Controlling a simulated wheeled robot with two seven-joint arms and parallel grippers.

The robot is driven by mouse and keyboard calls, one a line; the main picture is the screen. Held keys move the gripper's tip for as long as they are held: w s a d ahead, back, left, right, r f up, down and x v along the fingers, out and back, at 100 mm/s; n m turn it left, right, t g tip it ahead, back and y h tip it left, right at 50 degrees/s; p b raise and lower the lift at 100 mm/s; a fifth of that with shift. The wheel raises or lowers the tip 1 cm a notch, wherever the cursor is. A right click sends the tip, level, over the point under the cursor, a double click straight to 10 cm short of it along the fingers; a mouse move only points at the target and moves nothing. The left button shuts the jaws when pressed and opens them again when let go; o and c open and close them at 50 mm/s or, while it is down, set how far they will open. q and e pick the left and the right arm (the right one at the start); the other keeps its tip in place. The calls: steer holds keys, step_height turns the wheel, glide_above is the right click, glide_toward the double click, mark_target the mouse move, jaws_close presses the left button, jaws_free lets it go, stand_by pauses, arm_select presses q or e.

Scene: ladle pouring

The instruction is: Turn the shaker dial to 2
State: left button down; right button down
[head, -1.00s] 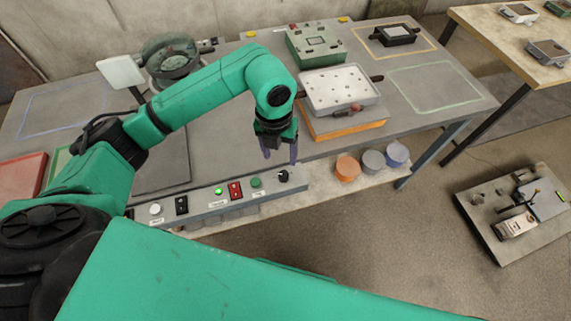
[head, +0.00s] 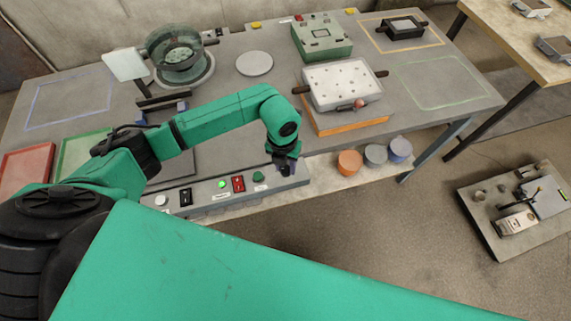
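The control panel (head: 215,197) runs along the table's front edge, with a lit green button (head: 221,184), a red switch (head: 238,183), a dark green button (head: 258,177), a black switch (head: 185,197) and a white knob (head: 160,200). My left gripper (head: 286,170) points down over the panel's right end, where the black dial was visible earlier. The gripper now hides the dial, so its setting cannot be read. Whether the fingers touch or grip it is too small to tell. My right gripper is not in view.
A white perforated tray (head: 341,84) on an orange-edged base stands behind and right of the gripper. A green box (head: 321,38) and a glass bowl device (head: 176,56) stand farther back. Several round containers, one orange (head: 349,162), sit on the lower shelf.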

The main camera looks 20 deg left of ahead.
arm_select(q)
steer(key=m+b, duration=0.2)
steer(key=b, duration=0.1)
steer(key=shift+w+f+m, duration=0.1)
steer(key=shift+f+m, duration=0.05)
steer(key=shift+m, duration=0.15)
steer(key=m+b, duration=1.2)
steer(key=b, duration=0.1)
steer(key=shift+d, duration=0.1)
steer(key=shift+r+m+g+y+b, duration=0.15)
steer(key=shift+m+b, duration=0.55)
steer(key=shift+m, duration=0.1)
steer(key=shift+r+m+g+y+b, duration=0.1)
steer(key=shift+m+g+y+b, duration=0.05)
steer(key=shift+m+b, duration=0.6)
steer(key=c, duration=0.5)
jaws_free()
